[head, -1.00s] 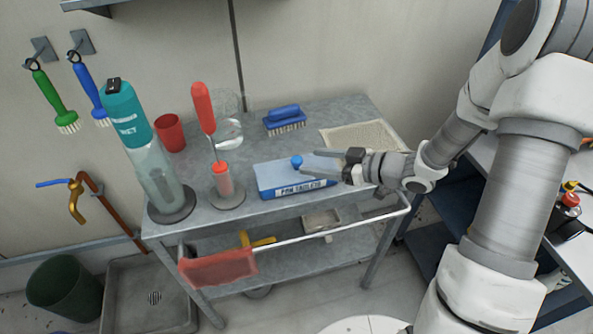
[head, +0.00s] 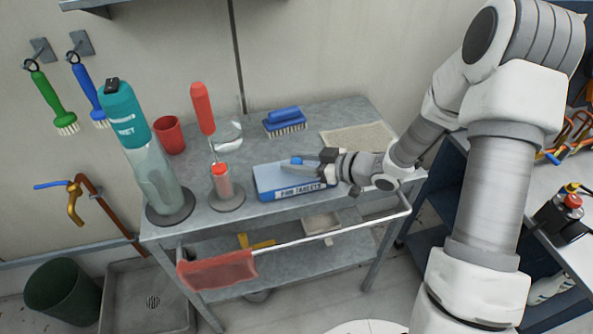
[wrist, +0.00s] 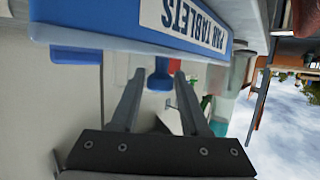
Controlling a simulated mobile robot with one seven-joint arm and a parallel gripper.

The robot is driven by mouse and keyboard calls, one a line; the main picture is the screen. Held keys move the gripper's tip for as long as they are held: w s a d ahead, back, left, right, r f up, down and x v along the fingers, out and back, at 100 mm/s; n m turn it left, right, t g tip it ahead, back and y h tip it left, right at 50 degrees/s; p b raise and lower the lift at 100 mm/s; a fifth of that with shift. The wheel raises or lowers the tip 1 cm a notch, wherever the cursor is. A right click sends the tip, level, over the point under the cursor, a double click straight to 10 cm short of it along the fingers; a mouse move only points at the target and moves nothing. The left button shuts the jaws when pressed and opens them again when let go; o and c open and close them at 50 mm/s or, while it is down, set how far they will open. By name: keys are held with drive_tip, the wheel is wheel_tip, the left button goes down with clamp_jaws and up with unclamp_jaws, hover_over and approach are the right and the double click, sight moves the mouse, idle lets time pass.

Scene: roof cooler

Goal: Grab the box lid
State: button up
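The blue box (head: 268,190) labelled PAR TABLETS stands on the cart top; its label side also fills the top of the wrist view (wrist: 100,14). Its pale lid (head: 268,174) has a blue knob (head: 297,160), which also shows in the wrist view (wrist: 160,77). My gripper (head: 300,165) reaches in from the right, low over the lid. In the wrist view the two fingers (wrist: 159,84) are apart with the knob between or just beyond their tips. I cannot tell whether they touch it.
The metal cart (head: 340,112) also holds a blue brush (head: 284,122), a red cup (head: 169,135), a teal bottle (head: 128,118), a red-handled tool (head: 202,108) in a stand, a clear vessel (head: 230,135) and a pale mat (head: 360,138). A rail (head: 330,234) runs along its front.

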clamp_jaws()
